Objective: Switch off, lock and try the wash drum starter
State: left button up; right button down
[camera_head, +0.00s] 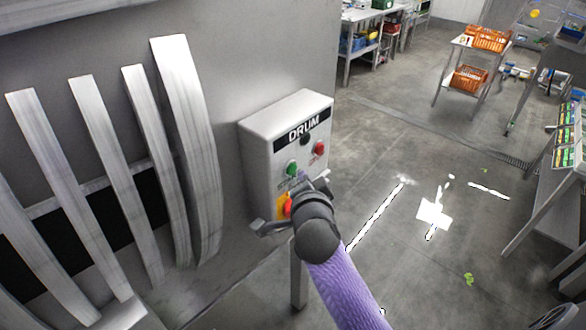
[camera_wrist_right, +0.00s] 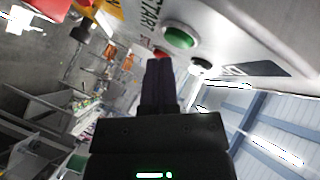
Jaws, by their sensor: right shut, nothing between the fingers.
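The wash drum starter (camera_head: 262,146) is a grey box labelled DRUM on the side of the machine. It has a green button (camera_head: 291,168), a red button (camera_head: 319,148) and a small black round part (camera_head: 306,138). Lower down is a red knob (camera_head: 288,206) on a yellow plate (camera_head: 280,207), partly hidden by my right gripper (camera_head: 318,182). In the right wrist view, the gripper's fingers (camera_wrist_right: 159,66) are shut and empty, with tips overlapping the red button (camera_wrist_right: 160,52) beside the green button (camera_wrist_right: 180,38). Contact cannot be told. No lock can be made out. My left gripper is out of view.
Curved metal slats (camera_head: 187,130) of the machine stand left of the box. Open concrete floor (camera_head: 400,150) lies to the right, with bright patches on it. Orange crates (camera_head: 488,38) sit on a trolley at the back right. A work table (camera_head: 560,165) stands at the right edge.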

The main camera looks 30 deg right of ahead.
jog(key=shift+w, duration=0.15)
jog(key=shift+w+a, duration=0.15)
jog(key=shift+w, duration=0.1)
jog(key=shift+w+a+b, duration=0.2)
jog(key=shift+w+b, duration=0.2)
dwell(0.9)
jog(key=shift+s, duration=0.1)
jog(key=shift+s+d+p, duration=0.35)
jog(key=shift+s+p, duration=0.05)
jog(key=shift+s, duration=0.3)
jog(key=s, duration=0.1)
jog(key=s+d+p, duration=0.1)
jog(key=s, duration=0.1)
jog(key=s+d+p, duration=0.1)
jog(key=shift+s, duration=0.3)
